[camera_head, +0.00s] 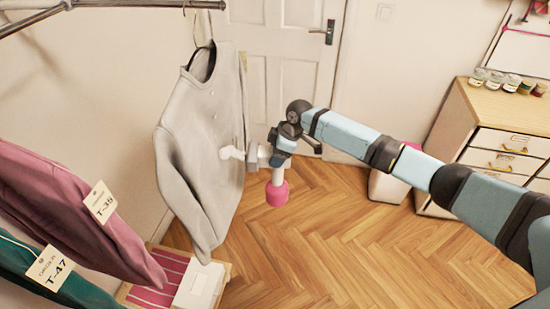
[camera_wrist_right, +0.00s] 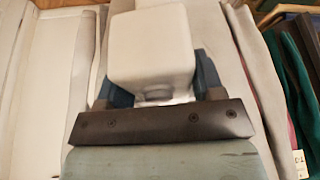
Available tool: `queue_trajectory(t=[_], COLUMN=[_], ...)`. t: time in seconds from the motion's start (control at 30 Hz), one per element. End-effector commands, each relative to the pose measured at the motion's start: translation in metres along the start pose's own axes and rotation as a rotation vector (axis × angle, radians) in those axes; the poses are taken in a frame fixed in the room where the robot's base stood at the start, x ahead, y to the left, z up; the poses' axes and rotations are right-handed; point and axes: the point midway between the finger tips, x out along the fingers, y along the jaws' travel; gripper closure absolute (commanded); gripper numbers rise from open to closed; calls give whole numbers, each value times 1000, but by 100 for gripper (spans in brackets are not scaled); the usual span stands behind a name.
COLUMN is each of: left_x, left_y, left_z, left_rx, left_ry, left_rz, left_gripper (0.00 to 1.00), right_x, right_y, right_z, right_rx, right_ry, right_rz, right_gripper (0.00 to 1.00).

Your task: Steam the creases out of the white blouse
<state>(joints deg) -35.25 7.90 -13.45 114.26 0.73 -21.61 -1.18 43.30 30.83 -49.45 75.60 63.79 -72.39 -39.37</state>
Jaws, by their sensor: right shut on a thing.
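The white blouse (camera_head: 200,140) hangs on a hanger from the metal rail, facing the room. My right gripper (camera_head: 272,157) is shut on a hand steamer with a white head (camera_head: 232,153) and a pink lower end (camera_head: 277,193). The steamer's head points left at the blouse's front edge, at mid-height. I cannot tell whether it touches the cloth. In the right wrist view the white steamer body (camera_wrist_right: 150,45) fills the middle and hides much of what lies beyond. My left gripper is not in view.
The rail (camera_head: 125,4) runs along the upper left. A pink garment (camera_head: 70,215) and a green one (camera_head: 75,285), both tagged, hang at the left. A striped box (camera_head: 160,275) sits below the blouse. A drawer cabinet (camera_head: 500,135) stands right.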

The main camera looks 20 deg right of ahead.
Motion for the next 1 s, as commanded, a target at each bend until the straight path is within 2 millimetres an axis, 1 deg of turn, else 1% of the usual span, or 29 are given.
queue_trajectory(t=[0.03,0.8,1.0], left_x=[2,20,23], left_y=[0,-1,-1], left_z=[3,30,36], left_rx=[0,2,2], left_ry=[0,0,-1], left_rz=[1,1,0], left_gripper=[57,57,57], right_x=[0,14,16], right_y=[4,45,52], right_z=[0,15,17], right_rx=[-1,-1,-1], right_ry=[4,4,4], right_rz=[3,3,3], right_gripper=[100,100,100])
